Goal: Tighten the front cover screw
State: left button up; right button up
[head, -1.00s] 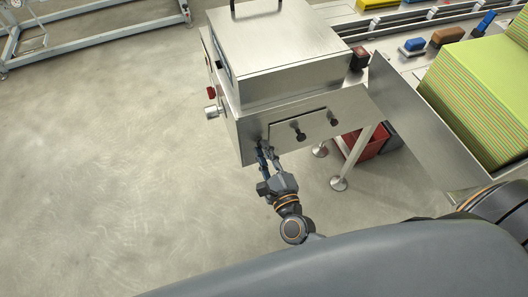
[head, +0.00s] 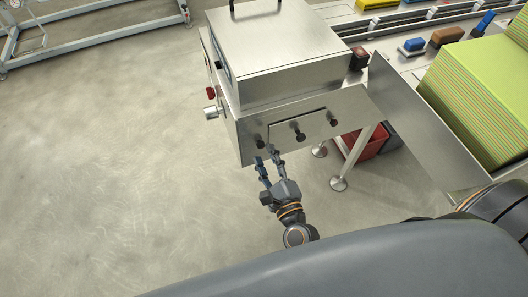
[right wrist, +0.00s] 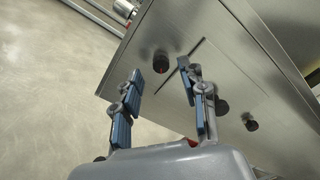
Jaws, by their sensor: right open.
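The steel front cover (head: 284,123) sits on the near face of the machine housing. Three dark screw knobs stand on this face: a left one (head: 260,143), a middle one (head: 300,136) and a right one (head: 333,122). My right gripper (head: 267,157) is open and empty just below the left knob. In the right wrist view the left knob (right wrist: 160,62) shows beyond and between the open blue-padded fingers, apart from them. The other two knobs (right wrist: 221,107) (right wrist: 251,124) are to the right. I cannot tell how tight any screw is. My left gripper is not in view.
A red button (head: 210,92) and a silver knob (head: 211,112) stick out from the machine's left side. A red crate (head: 368,145) is under the machine. A sloping metal panel with a green striped stack (head: 475,95) is at right.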

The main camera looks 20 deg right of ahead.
jog(key=s, duration=1)
jog(key=shift+d, duration=0.2)
jog(key=s+f+n+g+y, duration=0.15)
jog(key=f+n+g, duration=0.25)
jog(key=f+n, duration=0.65)
jog(key=s+f+n+g+y, duration=0.1)
jog(key=s+f+n+g, duration=0.3)
jog(key=f, duration=1.2)
jog(key=s+d+f+n+g+h, duration=0.1)
jog(key=s+d+f+n+g, duration=0.3)
jog(key=s+f, duration=0.5)
jog(key=s+d+f+n+g+h, duration=0.2)
jog(key=s+d+f+n+g, duration=0.3)
jog(key=s+f+n, duration=0.4)
jog(key=shift+s+d, duration=0.15)
jog(key=shift+s, duration=0.55)
